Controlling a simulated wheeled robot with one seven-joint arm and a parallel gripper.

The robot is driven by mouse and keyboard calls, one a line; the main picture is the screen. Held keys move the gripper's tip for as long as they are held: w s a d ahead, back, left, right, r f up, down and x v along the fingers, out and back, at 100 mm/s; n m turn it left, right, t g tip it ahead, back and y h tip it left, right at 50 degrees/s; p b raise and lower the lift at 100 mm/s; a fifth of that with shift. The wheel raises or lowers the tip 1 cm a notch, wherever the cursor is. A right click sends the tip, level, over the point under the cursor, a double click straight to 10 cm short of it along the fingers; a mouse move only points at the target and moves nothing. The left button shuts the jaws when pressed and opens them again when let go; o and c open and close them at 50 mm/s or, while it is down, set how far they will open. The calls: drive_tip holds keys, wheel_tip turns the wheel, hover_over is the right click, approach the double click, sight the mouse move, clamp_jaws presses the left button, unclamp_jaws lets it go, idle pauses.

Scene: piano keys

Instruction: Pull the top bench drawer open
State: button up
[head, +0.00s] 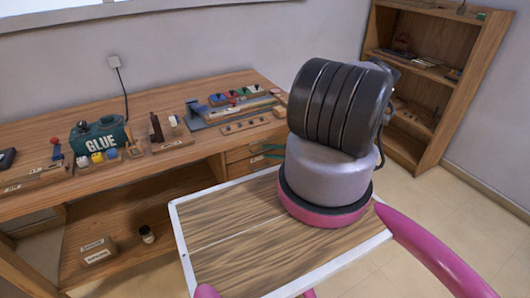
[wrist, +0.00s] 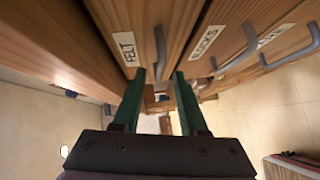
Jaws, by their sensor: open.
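The bench drawers (head: 243,154) show in the head view as stacked wooden fronts at the right end of the workbench, partly hidden by my arm. In the wrist view, the drawer labelled FELT (wrist: 126,48) is at the left, with a grey bar handle (wrist: 160,50). My gripper (wrist: 160,76) is open, its two green fingers pointing toward the drawer fronts. The FELT handle appears between and just beyond the fingertips; I cannot tell if they touch it. The drawers look shut.
Another labelled drawer (wrist: 203,43) and further handles (wrist: 238,50) lie right of the fingers. A shelf unit (head: 455,45) stands at the back right. The floor (head: 415,215) is clear right of my arm.

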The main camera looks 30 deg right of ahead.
drive_tip(key=shift+x, duration=0.95)
clamp_jaws()
idle(0.8)
